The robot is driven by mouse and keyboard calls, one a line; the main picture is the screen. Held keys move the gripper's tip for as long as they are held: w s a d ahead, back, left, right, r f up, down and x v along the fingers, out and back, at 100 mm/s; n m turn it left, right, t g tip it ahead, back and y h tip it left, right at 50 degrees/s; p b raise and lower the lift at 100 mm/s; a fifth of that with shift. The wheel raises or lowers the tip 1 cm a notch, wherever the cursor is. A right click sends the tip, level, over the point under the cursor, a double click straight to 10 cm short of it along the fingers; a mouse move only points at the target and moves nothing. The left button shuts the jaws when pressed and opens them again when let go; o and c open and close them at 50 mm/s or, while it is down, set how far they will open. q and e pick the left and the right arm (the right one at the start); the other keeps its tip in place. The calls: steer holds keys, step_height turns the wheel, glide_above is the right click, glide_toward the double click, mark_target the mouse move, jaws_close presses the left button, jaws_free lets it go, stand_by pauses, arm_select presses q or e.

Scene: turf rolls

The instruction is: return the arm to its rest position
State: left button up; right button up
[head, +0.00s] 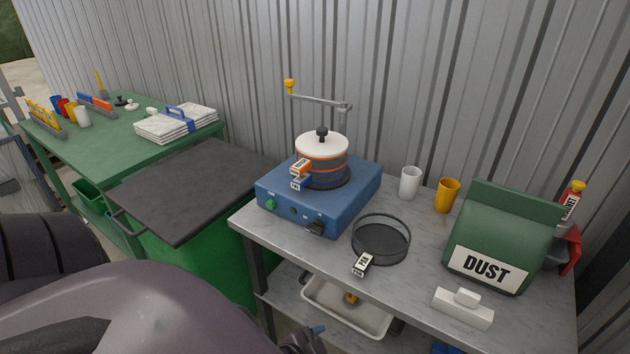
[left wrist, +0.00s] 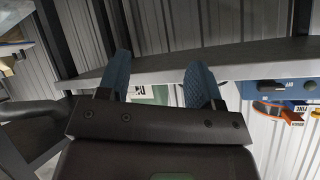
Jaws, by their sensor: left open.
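My left arm, dark and rounded, fills the lower left of the head view. Part of my left gripper shows at the bottom edge there, with a blue fingertip (head: 318,330) in front of the grey bench (head: 262,242). In the left wrist view the two blue fingers of my left gripper (left wrist: 158,85) stand apart with nothing held between them. A green and white thing (left wrist: 150,94) shows beyond the gap, apart from the fingers. My right gripper is in neither view.
The bench carries a blue sieve shaker (head: 318,205), a round sieve (head: 380,240), cups, a green DUST bag (head: 500,235) and a white block (head: 462,308). A white tray (head: 345,312) sits on the lower shelf. A green bin with a dark lid (head: 195,190) stands left.

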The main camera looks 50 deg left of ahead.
arm_select(q)
steer(key=shift+s+a+f+n, duration=0.25)
steer(key=shift+s+n, duration=0.15)
steer(key=shift+n, duration=0.55)
steer(key=shift+s+a+f+n, duration=0.25)
steer(key=shift+s+n, duration=0.15)
steer(key=shift+n, duration=0.55)
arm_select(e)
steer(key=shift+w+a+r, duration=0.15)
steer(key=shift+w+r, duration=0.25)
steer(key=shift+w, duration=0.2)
